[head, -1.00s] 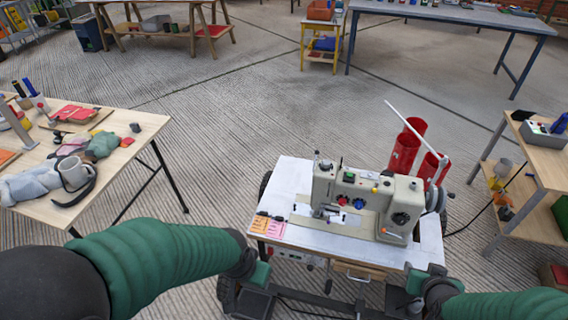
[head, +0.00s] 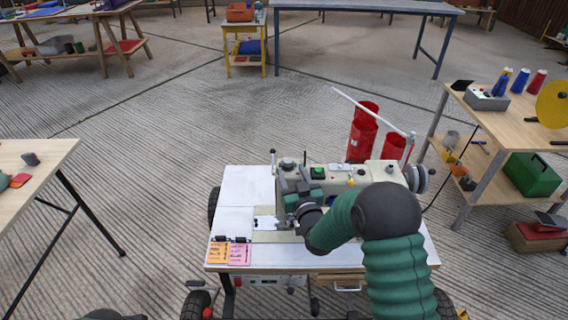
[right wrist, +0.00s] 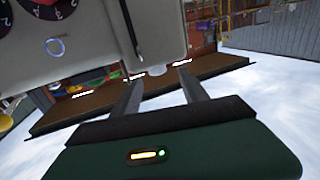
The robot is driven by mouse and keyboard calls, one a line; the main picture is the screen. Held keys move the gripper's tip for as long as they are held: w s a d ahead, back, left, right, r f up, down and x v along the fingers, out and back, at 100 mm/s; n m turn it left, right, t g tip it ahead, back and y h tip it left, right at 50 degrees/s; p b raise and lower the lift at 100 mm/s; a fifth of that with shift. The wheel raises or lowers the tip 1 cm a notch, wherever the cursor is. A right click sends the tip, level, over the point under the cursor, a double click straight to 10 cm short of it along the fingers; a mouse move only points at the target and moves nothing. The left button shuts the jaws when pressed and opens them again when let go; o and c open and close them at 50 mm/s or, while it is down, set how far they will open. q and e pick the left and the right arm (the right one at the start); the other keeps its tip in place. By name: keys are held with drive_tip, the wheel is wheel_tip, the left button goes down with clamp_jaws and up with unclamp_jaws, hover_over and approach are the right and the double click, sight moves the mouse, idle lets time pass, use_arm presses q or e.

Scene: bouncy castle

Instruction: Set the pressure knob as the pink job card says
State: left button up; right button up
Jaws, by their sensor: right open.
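The pink job card (head: 239,253) lies beside an orange card at the front left corner of the white machine table (head: 240,190); its writing is too small to read. The pale sewing machine (head: 385,172) stands on the table, its front largely hidden by my right arm. My right gripper (head: 288,186) is at the machine's left end. In the right wrist view its two fingers (right wrist: 158,95) are apart with nothing between them. Dark numbered dials (right wrist: 72,8) show on the machine at upper left; I cannot tell which is the pressure knob. My left gripper is out of view.
Red cylinders (head: 361,138) and a slanting white rod stand behind the machine. A wooden side table (head: 510,130) with spools is at right, and another table (head: 40,165) at left.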

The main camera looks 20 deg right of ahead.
sight(289, 163)
drive_tip(key=w, duration=0.4)
drive_tip(key=w+b, duration=0.1)
drive_tip(key=w, duration=0.1)
drive_tip(key=shift+w+d, duration=0.35)
drive_tip(key=shift+a, duration=0.1)
drive_tip(key=shift+c, duration=0.4)
clamp_jaws()
